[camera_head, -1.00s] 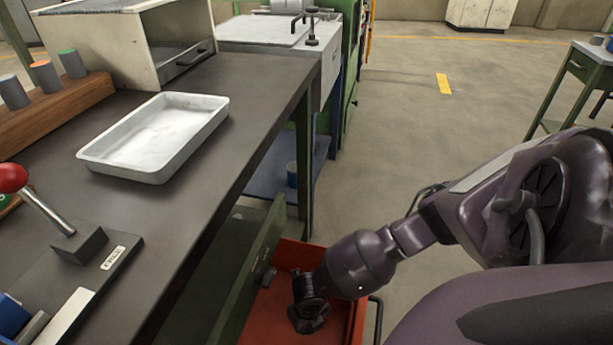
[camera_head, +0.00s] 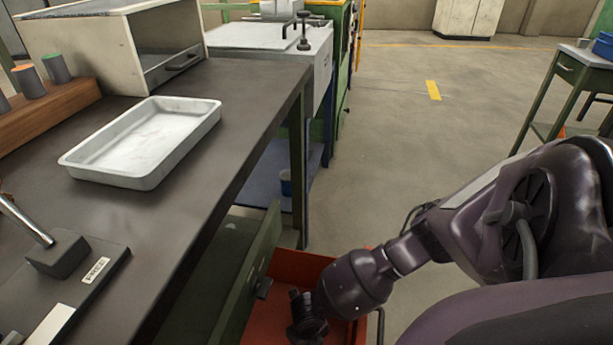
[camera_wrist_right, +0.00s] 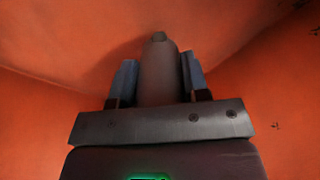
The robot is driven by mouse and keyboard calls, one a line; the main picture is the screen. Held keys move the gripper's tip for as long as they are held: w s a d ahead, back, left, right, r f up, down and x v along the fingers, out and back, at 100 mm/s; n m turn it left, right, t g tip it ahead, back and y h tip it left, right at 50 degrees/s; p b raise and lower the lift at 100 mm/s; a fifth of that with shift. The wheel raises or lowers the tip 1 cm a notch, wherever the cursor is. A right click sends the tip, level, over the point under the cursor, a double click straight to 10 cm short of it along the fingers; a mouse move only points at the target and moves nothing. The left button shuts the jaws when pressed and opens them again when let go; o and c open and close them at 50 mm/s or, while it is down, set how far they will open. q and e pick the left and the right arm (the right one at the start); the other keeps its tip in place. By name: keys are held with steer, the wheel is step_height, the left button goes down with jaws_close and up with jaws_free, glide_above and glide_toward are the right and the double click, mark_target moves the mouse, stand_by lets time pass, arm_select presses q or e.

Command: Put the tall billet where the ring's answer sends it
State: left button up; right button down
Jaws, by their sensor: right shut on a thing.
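My right gripper (camera_head: 307,322) reaches down into an open red drawer (camera_head: 292,264) beside the bench. In the right wrist view its two blue-grey fingers (camera_wrist_right: 160,82) are shut on a grey cylinder (camera_wrist_right: 159,60) with a narrower tip; I cannot tell whether it is the tall billet. The red drawer walls (camera_wrist_right: 50,120) surround it. Grey billets stand in a wooden rack at the left of the bench, one with a green top (camera_head: 56,70) and one with an orange top (camera_head: 28,80); another is cut by the picture edge. My left gripper is not in view.
A white tray (camera_head: 72,163) lies empty on the dark bench (camera_head: 205,155). A cream open-fronted box (camera_head: 95,50) stands behind it. Open floor (camera_head: 400,150) lies to the right.

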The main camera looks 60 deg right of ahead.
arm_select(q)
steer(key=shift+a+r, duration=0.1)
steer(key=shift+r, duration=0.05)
arm_select(e)
steer(key=shift+f, duration=0.15)
steer(key=c, duration=0.6)
jaws_free()
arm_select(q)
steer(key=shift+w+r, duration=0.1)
arm_select(e)
steer(key=shift+w+r, duration=0.2)
steer(key=shift+r, duration=0.35)
step_height(320, 180, up, 11)
steer(key=p, duration=0.5)
steer(key=shift+w+f, duration=0.1)
steer(key=shift+f, duration=0.05)
steer(key=shift+r, duration=0.65)
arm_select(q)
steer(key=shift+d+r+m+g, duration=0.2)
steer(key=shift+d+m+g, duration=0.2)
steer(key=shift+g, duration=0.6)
arm_select(e)
steer(key=shift+s, duration=0.3)
